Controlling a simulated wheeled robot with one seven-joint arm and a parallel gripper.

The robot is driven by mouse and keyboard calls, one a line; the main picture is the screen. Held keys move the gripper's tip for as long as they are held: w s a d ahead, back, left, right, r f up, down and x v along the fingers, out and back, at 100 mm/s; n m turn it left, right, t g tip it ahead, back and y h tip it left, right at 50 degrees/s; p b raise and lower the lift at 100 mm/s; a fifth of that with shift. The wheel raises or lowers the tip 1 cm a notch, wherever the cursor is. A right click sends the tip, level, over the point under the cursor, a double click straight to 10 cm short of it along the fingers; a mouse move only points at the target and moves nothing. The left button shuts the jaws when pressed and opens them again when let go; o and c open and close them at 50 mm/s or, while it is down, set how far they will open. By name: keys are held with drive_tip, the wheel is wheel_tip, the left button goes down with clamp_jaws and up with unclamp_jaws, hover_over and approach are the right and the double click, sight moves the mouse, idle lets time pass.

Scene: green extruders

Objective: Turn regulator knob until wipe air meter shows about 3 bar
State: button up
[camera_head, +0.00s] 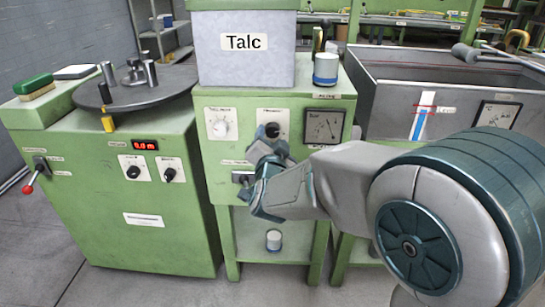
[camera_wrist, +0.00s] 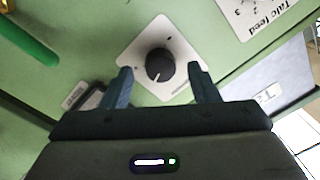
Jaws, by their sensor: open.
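A black regulator knob (camera_head: 271,130) sits on a white plate on the front of the green talc cabinet. In the wrist view the same knob (camera_wrist: 160,65) shows between the two fingers, with a white pointer mark and clear gaps on both sides. My gripper (camera_head: 262,148) is open in front of the panel, just below the knob in the head view. In the wrist view my gripper (camera_wrist: 160,82) has its fingertips on either side of the knob, holding nothing. A square meter (camera_head: 323,126) marked Bar is right of the knob. Its needle reading is too small to tell.
A white talc feed dial (camera_head: 222,124) is left of the knob; its plate (camera_wrist: 265,12) also shows in the wrist view. A grey Talc bin (camera_head: 245,50) and a blue-white jar (camera_head: 326,69) stand on top. A dark switch (camera_head: 243,177) is below.

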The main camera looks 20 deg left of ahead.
drive_tip(key=p+v, duration=0.2)
drive_tip(key=v, duration=1)
drive_tip(key=shift+r, duration=0.1)
drive_tip(key=d+r+n+g+p, duration=0.4)
drive_tip(key=d+r+g+p, duration=0.3)
drive_tip(key=d+r+p, duration=0.8)
drive_tip(key=s+d+r+g+h+p, duration=0.2)
drive_tip(key=s+d+r+g+p, duration=0.1)
drive_tip(key=s+d+p, duration=0.3)
drive_tip(key=s+d+r+g+h+p, duration=0.3)
drive_tip(key=s+d+r+g+p, duration=0.1)
drive_tip(key=s+d+p, duration=0.3)
drive_tip(key=d+r+p, duration=0.1)
drive_tip(key=d+p, duration=0.1)
drive_tip(key=p, duration=0.1)
drive_tip(key=shift+s+d+r+g, duration=0.2)
drive_tip(key=shift+d+g, duration=0.1)
drive_tip(key=shift+d, duration=0.05)
